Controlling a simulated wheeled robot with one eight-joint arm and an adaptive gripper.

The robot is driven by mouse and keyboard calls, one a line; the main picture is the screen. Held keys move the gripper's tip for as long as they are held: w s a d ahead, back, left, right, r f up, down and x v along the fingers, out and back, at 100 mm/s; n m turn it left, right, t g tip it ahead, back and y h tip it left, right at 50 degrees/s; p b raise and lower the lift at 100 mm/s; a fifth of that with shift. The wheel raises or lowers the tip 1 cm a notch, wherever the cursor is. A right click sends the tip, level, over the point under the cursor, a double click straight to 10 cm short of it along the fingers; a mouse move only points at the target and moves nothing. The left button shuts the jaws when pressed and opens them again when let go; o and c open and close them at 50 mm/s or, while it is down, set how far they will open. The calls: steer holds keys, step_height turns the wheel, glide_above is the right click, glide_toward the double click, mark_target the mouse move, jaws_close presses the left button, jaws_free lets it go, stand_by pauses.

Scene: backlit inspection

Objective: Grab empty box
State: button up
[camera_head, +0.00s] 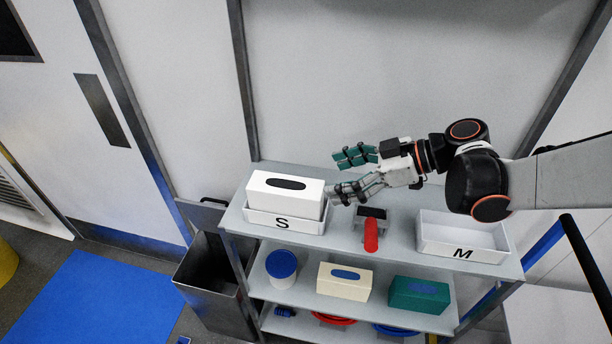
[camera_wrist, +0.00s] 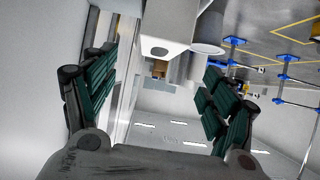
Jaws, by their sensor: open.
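A white box (camera_head: 286,186) with a dark oval opening in its top sits in the white tray marked S (camera_head: 284,222), on the left of the top shelf. Nothing is between the fingers in the head view. In the wrist view, the open fingers (camera_wrist: 160,92) frame a white boxy shape (camera_wrist: 168,25) at the top, which I cannot surely identify.
A white tray marked M (camera_head: 463,240) stands empty on the right. A red-handled tool (camera_head: 371,236) lies between the trays. The lower shelf holds a blue-lidded tub (camera_head: 281,264), a cream box (camera_head: 344,283) and a green box (camera_head: 419,296). A grey bin (camera_head: 208,273) stands at left.

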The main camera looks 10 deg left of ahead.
mark_target(296, 186)
steer(key=b+x, duration=0.1)
steer(key=x, duration=0.7)
steer(key=shift+b, duration=0.3)
steer(key=shift+b+x, duration=0.85)
steer(key=shift+x, duration=2.05)
steer(key=shift+r, duration=0.15)
steer(key=c, duration=1)
steer(key=shift+c, duration=0.2)
